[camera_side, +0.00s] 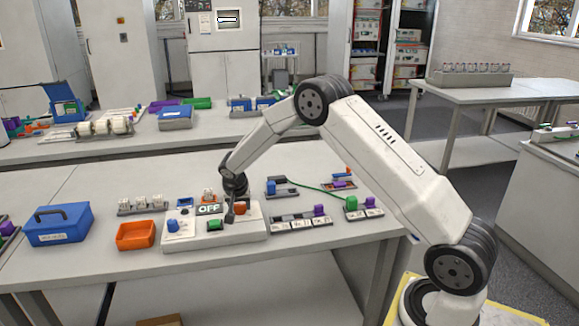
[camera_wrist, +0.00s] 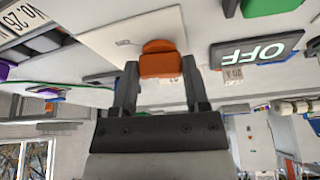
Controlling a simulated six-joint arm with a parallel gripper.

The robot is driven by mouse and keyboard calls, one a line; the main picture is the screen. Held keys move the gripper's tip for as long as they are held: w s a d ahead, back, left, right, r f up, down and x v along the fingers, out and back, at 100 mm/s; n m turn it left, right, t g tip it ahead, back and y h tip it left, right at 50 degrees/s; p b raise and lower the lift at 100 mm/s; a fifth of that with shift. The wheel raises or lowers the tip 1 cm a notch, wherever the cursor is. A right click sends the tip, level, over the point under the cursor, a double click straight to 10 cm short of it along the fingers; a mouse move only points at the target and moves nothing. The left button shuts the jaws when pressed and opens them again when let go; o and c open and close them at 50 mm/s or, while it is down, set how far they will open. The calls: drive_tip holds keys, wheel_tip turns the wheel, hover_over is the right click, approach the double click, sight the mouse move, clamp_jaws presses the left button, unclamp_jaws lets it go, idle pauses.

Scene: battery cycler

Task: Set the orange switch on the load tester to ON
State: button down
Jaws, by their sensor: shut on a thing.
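The load tester (camera_side: 252,232) is a low pale box on the bench, below my arm in the side view. The orange switch (camera_side: 240,208) is at its right end, partly hidden by my gripper. The wrist view shows the orange switch (camera_wrist: 162,62) between my two fingers. My gripper (camera_side: 231,214) is at the switch, and its fingers (camera_wrist: 158,85) are shut on it. A sign reading OFF (camera_side: 208,209) stands at the box; it also shows in the wrist view (camera_wrist: 258,50).
A blue knob (camera_side: 173,225) and a green part (camera_side: 215,225) are on the tester's left side. An orange bin (camera_side: 136,236) and a blue case (camera_side: 58,224) stand further left. Trays with small blocks (camera_side: 300,222) lie to the right, close by.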

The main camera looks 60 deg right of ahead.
drive_tip(key=m+g, duration=0.1)
drive_tip(key=m, duration=0.2)
drive_tip(key=m+g, duration=0.1)
drive_tip(key=m, duration=0.1)
drive_tip(key=shift+w+a+m+h, duration=0.1)
drive_tip(key=shift+w+m+h, duration=0.1)
drive_tip(key=shift+m+h, duration=0.15)
drive_tip(key=shift+m, duration=0.25)
drive_tip(key=shift+c, duration=0.4)
unclamp_jaws()
drive_tip(key=v, duration=0.7)
drive_tip(key=shift+a+r, duration=0.15)
drive_tip(key=shift+r, duration=0.2)
